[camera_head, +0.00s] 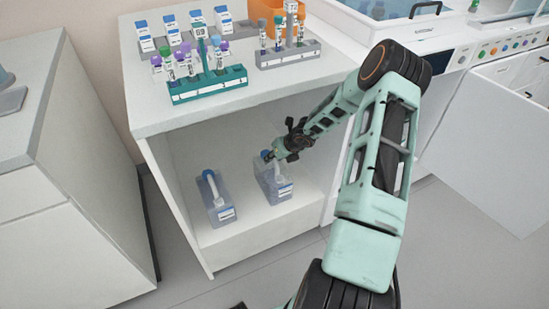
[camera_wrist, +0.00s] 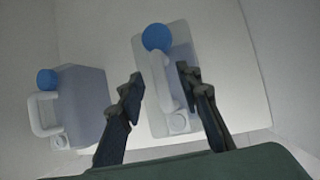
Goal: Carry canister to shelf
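One canister (camera_head: 279,190) stands on the lower shelf (camera_head: 246,215) under the white bench, at the right. It has a pale see-through body, and in the wrist view (camera_wrist: 182,52) a blue cap and white handle show. A second, similar canister (camera_head: 222,207) stands to its left and also shows in the wrist view (camera_wrist: 86,98). My gripper (camera_head: 270,156) is over the right canister. In the wrist view my gripper (camera_wrist: 160,77) is open, its fingers apart on either side of that handle. Contact cannot be told.
On the bench top (camera_head: 150,115) stand a teal tube rack (camera_head: 207,91), a grey tube rack (camera_head: 288,57), and several small white bottles. The bench top overhangs the shelf. A white cabinet (camera_head: 60,220) stands at the left. Floor shows in front.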

